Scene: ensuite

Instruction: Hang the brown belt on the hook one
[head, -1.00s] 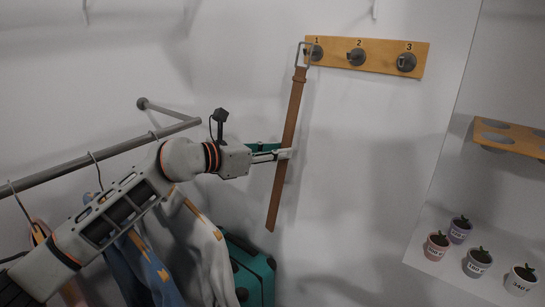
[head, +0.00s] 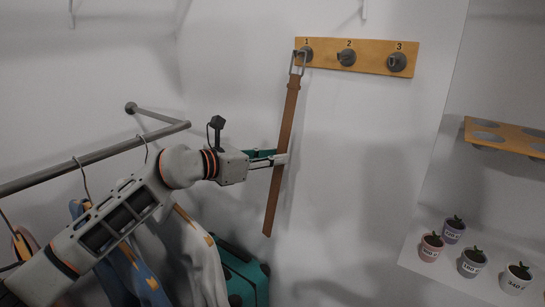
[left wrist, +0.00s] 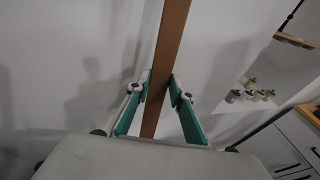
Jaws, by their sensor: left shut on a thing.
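The brown belt (head: 282,150) hangs nearly upright, tilted slightly, with its metal buckle (head: 292,68) at the top. The buckle overlaps hook one (head: 305,54), the left knob on the wooden hook board (head: 326,56); I cannot tell for sure whether the buckle is around the hook or in front of it. My left gripper (head: 280,160) is shut on the belt's strap around its middle. The left wrist view also shows the belt (left wrist: 168,60) between the fingers of my left gripper (left wrist: 158,95). My right gripper is not in view.
Hooks two (head: 347,57) and three (head: 397,62) are empty. A clothes rail (head: 95,155) with hung clothes is at left, a teal suitcase (head: 243,275) below. Small labelled pots (head: 472,262) stand on a white shelf at right, under a wooden holder (head: 500,137).

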